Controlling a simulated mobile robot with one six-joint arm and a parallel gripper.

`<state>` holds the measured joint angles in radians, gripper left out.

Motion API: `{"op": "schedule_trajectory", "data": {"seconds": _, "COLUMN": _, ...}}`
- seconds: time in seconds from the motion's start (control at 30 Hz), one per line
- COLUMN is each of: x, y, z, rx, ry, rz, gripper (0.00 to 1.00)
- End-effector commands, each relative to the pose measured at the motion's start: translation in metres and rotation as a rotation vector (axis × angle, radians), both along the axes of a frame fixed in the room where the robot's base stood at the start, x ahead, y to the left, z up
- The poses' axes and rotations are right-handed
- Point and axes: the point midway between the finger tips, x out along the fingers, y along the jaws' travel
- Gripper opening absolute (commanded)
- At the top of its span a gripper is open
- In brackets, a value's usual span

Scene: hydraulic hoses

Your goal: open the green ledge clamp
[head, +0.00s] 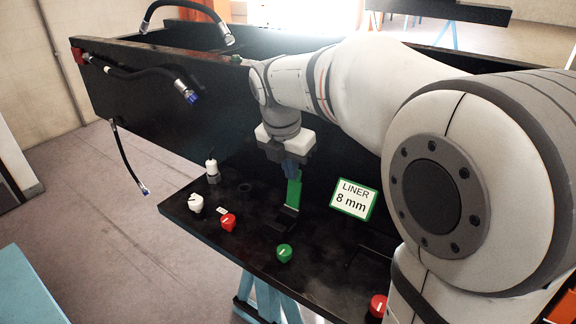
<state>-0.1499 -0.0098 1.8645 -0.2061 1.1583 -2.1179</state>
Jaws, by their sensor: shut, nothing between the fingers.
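The green ledge clamp (294,192) is on the black ledge, near the middle of the head view. Its green part stands upright above a black bracket (286,217). My gripper (295,176) points down at the top of the green part. Its fingers are shut and overlap the green part's upper end in the picture; I cannot tell whether they touch it. The arm comes in from the right and hides the ledge's right side.
A green knob (284,252) is in front of the clamp. Red knobs (228,221), a white knob (196,203) and a white-topped fitting (212,171) are also on the ledge (240,262). A "LINER 8 mm" sign (353,199) stands right of the clamp. Black hoses (128,160) hang at left.

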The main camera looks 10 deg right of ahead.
Motion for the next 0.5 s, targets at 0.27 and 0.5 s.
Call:
{"op": "schedule_trajectory", "data": {"seconds": 0.27, "x": -0.005, "y": 0.010, "z": 0.003, "rx": 0.000, "ry": 0.000, "rz": 0.006, "gripper": 0.00}}
{"op": "schedule_trajectory", "data": {"seconds": 0.5, "x": -0.019, "y": 0.030, "z": 0.027, "rx": 0.000, "ry": -0.005, "rz": -0.002, "gripper": 0.00}}
